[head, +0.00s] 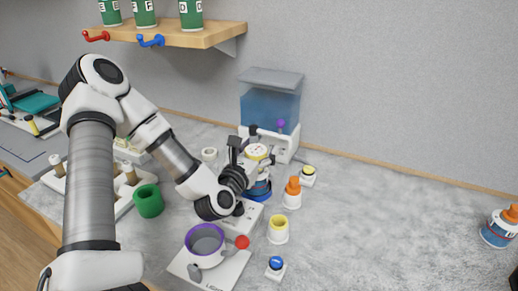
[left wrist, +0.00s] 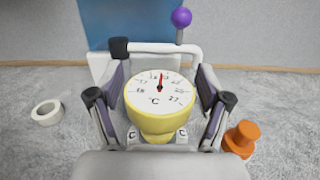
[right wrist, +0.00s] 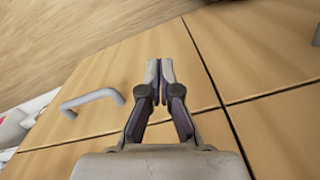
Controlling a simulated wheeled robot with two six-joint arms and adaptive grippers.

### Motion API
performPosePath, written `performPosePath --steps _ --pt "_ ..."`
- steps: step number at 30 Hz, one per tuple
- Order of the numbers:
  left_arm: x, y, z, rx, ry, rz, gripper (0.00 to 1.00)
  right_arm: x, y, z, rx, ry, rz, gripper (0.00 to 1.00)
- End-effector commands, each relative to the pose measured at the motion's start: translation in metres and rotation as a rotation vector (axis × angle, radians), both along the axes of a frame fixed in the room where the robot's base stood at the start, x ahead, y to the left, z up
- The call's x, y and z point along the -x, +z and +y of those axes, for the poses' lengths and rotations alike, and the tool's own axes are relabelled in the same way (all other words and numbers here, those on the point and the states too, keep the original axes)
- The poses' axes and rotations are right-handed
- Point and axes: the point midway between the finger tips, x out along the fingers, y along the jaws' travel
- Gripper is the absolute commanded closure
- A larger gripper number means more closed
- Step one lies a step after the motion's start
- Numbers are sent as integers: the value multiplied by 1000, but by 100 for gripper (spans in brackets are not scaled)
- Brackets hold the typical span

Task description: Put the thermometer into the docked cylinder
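The thermometer (head: 256,152) is yellow with a round white dial and a red needle. In the left wrist view it (left wrist: 160,92) is upright between my left gripper's fingers. My left gripper (head: 250,160) appears shut on it, one finger close against each side. A blue cylinder (head: 262,188) with an orange mark stands right below it, partly hidden by the gripper. I cannot tell whether the thermometer touches it. My right gripper (right wrist: 160,65) is shut and empty, in front of wooden cabinet doors.
A purple-rimmed pot (head: 205,240) and a green cup (head: 148,201) are nearer left. A blue tank (head: 270,108) is behind. The right counter is mostly clear.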

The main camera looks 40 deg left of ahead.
Motion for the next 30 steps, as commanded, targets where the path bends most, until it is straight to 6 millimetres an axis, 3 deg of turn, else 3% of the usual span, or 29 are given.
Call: performPosePath --steps 8,11,15,17,24,30 --pt "0 2 0 0 0 0 20 0 2 0 0 0 0 100" --pt "0 9 0 0 0 1 20 0 11 0 0 0 0 100" --pt "23 2 -6 8 1 -1 20 0 2 0 0 0 0 100" --pt "28 11 -8 -3 2 8 20 0 21 0 0 0 1 100" --pt "49 12 -15 -3 -3 9 20 0 69 0 0 0 -1 100" --pt "68 6 -20 -1 0 6 20 0 86 0 0 0 0 100"
